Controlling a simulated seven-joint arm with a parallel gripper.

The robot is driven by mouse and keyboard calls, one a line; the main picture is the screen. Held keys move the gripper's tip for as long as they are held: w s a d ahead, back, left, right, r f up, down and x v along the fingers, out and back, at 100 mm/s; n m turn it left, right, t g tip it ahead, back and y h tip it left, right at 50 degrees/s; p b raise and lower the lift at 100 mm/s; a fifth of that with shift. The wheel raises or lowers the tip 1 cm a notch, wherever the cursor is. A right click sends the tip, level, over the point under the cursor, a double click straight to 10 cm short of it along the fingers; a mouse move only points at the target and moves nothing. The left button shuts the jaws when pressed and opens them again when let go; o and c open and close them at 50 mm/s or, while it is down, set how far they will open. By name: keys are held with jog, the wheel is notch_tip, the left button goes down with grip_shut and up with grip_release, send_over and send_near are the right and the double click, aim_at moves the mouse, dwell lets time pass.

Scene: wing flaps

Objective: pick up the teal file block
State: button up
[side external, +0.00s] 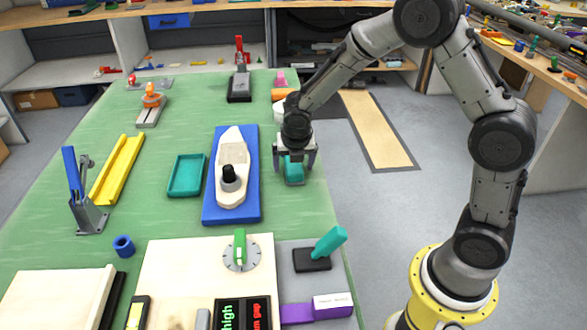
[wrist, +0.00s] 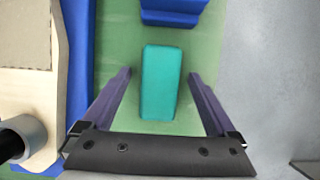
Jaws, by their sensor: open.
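The teal file block (wrist: 160,82) lies lengthwise on the green table between my two fingers in the wrist view. A green gap shows on each side of it, so neither finger is seen touching it. In the side external view the teal block (side external: 293,171) sits near the table's right edge, partly hidden by my gripper. My gripper (side external: 296,163) is open and points down over the block. In the wrist view my gripper (wrist: 160,75) has its dark fingers on both sides of the block.
A blue board (side external: 231,205) with a pale wing-like part (side external: 233,160) stands just left of the block. A blue block (wrist: 174,10) lies beyond the teal block. A teal tray (side external: 187,175) is farther left. The table edge and floor are close on the right.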

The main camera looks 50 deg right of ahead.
jog(key=shift+f, duration=0.15)
grip_shut()
dwell(0.4)
jog(key=shift+r, duration=0.75)
jog(key=r, duration=0.3)
jog(key=shift+s, duration=0.2)
jog(key=s+a+r, duration=0.1)
jog(key=s+r, duration=0.8)
jog(key=s, duration=0.4)
jog(key=shift+s+a, duration=0.2)
jog(key=shift+s, duration=0.1)
